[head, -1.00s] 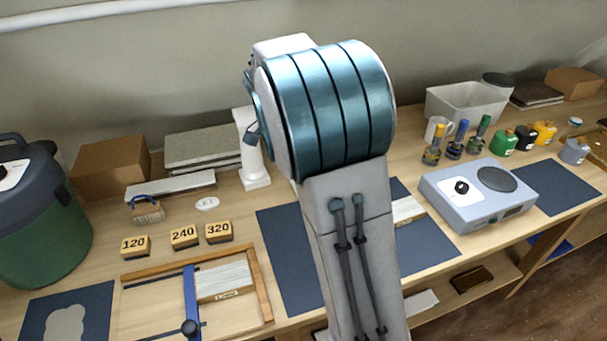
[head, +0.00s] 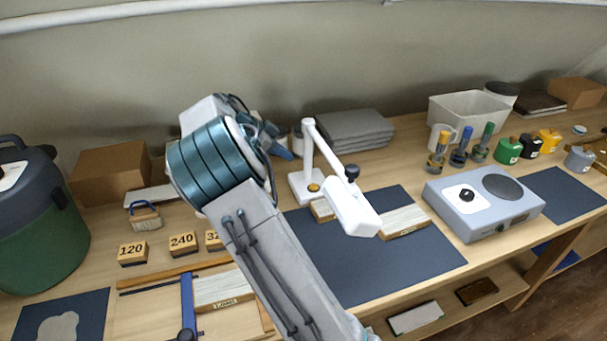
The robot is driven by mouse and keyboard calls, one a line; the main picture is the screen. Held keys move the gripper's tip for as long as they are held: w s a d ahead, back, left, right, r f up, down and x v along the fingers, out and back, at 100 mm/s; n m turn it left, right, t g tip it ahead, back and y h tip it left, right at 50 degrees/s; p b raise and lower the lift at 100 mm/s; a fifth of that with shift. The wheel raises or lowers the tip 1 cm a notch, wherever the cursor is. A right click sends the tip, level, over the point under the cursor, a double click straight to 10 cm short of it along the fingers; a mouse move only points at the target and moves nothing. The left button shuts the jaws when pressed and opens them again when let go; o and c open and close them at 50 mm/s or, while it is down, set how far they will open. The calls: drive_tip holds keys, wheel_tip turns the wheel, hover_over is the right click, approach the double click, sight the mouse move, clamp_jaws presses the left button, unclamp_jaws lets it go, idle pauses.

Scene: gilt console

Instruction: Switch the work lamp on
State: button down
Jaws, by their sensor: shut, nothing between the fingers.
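The white work lamp (head: 309,150) stands on the bench right of my arm, its square base flat on the wood. An orange round button (head: 313,188) sits on top of the base. The lamp's jointed arm bends down to a white head (head: 352,212) over the dark blue mat, with a dark knob at the joint. No glow shows on the mat below; the head's underside is hidden. My raised arm's elbow is left of the lamp, and its far part reaches behind toward the lamp's back left. I cannot make out my gripper; it is hidden behind my arm.
The dark blue mat (head: 390,262) bears a sanding block (head: 404,221). A grey-blue hotplate device (head: 484,207) stands right of it. A folded grey cloth stack (head: 352,131) lies behind the lamp. Numbered blocks (head: 133,252) and a green-black canister (head: 35,225) are at left.

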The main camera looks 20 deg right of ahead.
drive_tip(key=p, duration=0.2)
hover_over(317, 185)
drive_tip(key=a, duration=0.3)
wheel_tip(317, 185, down, 6)
drive_tip(key=shift+a+f, duration=0.1)
drive_tip(key=shift+f, duration=0.1)
wheel_tip(317, 185, down, 4)
drive_tip(key=shift+r, duration=0.25)
drive_tip(key=shift+f+p, duration=0.3)
drive_tip(key=shift+f, duration=0.25)
drive_tip(key=shift+f, duration=0.1)
